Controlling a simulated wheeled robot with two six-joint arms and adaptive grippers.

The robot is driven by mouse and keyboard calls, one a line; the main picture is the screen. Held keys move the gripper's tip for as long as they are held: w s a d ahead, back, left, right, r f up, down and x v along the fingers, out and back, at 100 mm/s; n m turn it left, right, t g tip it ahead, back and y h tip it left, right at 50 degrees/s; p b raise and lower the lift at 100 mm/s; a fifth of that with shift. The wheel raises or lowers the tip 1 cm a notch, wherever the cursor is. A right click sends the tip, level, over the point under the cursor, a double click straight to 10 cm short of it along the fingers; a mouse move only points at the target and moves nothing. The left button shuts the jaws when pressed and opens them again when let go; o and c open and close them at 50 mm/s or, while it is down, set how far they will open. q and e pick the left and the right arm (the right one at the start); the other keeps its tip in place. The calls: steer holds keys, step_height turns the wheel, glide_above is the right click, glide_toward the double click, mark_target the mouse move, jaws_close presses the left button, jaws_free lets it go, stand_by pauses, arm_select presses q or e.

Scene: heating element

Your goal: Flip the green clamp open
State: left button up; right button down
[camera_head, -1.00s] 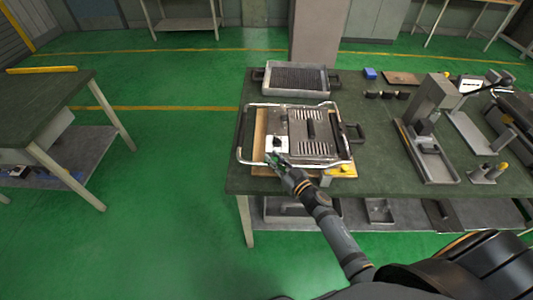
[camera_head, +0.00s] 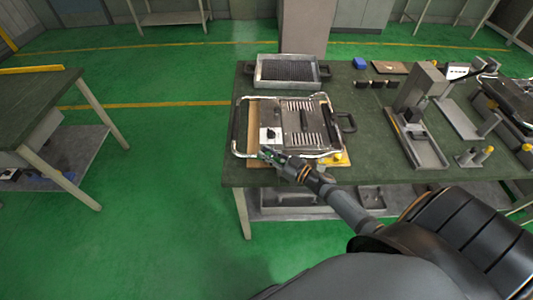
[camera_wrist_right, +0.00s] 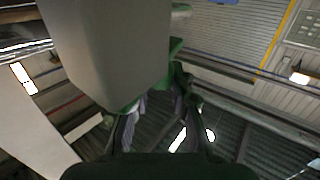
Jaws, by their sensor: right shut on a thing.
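The device on the green table has a metal frame (camera_head: 240,152), a ribbed plate (camera_head: 304,122) and a white panel with a dark knob (camera_head: 270,134). My right gripper (camera_head: 268,153) is at the frame's front left edge, just below the panel. It is shut on the green clamp, which is mostly hidden by the fingers in the head view. In the right wrist view, green parts of the clamp (camera_wrist_right: 175,48) show beside a large grey block, between and above my right fingers (camera_wrist_right: 158,98). The clamp's exact angle is unclear. My left gripper is not in view.
A ribbed tray (camera_head: 290,73) stands behind the device. A grey stand (camera_head: 420,120) and other equipment fill the table's right side. A yellow part (camera_head: 338,158) is at the device's front right corner. Open floor lies left of the table, before another table (camera_head: 35,105).

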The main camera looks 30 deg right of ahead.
steer(key=c, duration=1.2)
jaws_free()
steer(key=shift+o, duration=0.2)
steer(key=shift+s, duration=0.1)
steer(key=v, duration=1.2)
